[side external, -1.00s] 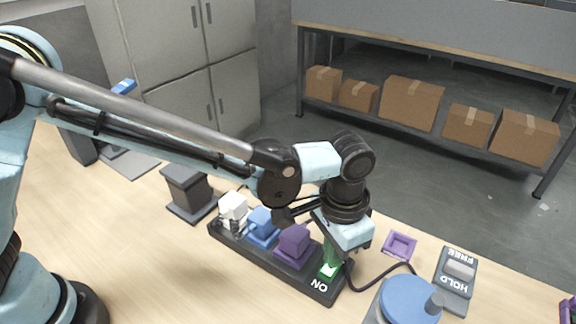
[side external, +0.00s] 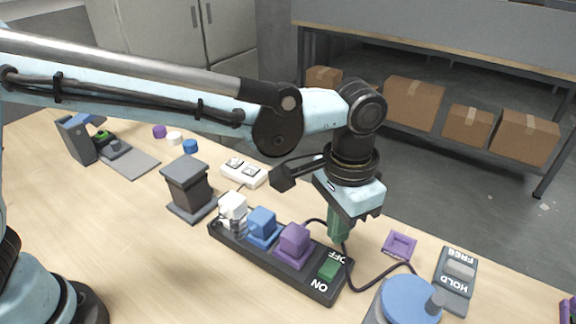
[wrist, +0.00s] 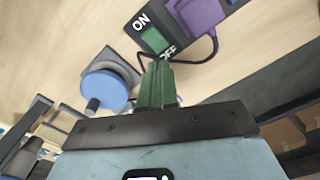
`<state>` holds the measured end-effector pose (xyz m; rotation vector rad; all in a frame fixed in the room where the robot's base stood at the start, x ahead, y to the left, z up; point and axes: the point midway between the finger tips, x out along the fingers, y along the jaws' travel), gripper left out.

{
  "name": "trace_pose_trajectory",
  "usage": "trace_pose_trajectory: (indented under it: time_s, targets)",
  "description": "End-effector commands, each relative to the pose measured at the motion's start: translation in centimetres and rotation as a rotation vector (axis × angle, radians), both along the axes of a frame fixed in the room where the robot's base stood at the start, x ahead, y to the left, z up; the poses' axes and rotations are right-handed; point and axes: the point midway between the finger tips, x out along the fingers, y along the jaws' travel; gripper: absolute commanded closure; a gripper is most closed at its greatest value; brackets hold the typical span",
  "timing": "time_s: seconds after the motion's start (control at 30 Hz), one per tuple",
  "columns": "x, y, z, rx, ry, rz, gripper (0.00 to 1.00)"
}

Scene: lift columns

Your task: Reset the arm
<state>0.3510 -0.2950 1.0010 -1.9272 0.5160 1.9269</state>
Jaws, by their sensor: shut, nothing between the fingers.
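My gripper (side external: 338,236) has green fingers that are together and empty. It hangs pointing down, above and apart from the switch end of a dark power strip (side external: 229,240). The strip's green rocker switch (side external: 331,267) sits between the labels ON and OFF and looks dull green. In the wrist view, the shut fingers (wrist: 155,68) show at the middle, with the green switch (wrist: 154,40) beyond their tips. White (side external: 233,208), blue (side external: 262,224) and purple (side external: 294,243) plugs stand in the strip.
A blue round knob (side external: 408,300), a HOLD/FREE switch (side external: 458,272) and a purple square tray (side external: 400,245) lie to the right. A dark pedestal (side external: 187,185) and a white double-socket block (side external: 243,172) stand behind the strip. A cable curves beside the strip.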

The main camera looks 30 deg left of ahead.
Motion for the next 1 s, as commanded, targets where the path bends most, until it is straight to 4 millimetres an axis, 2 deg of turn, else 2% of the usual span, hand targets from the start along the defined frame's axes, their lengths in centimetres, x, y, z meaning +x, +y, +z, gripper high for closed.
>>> trace_pose_trajectory:
  time_s: [0.37, 0.47, 0.57, 0.77, 1.0]
  targets:
    - [0.0, 0.1, 0.3, 0.0, -0.001, 0.001, 1.0]
    - [0.2, 1.0, 0.8, -0.009, -0.012, 0.017, 1.0]
    - [0.7, 3.3, 1.8, -0.033, -0.042, 0.052, 1.0]
    - [1.0, 10.1, 4.1, -0.094, -0.148, 0.156, 1.0]
    - [-0.5, 17.9, 5.3, -0.147, -0.294, 0.281, 1.0]
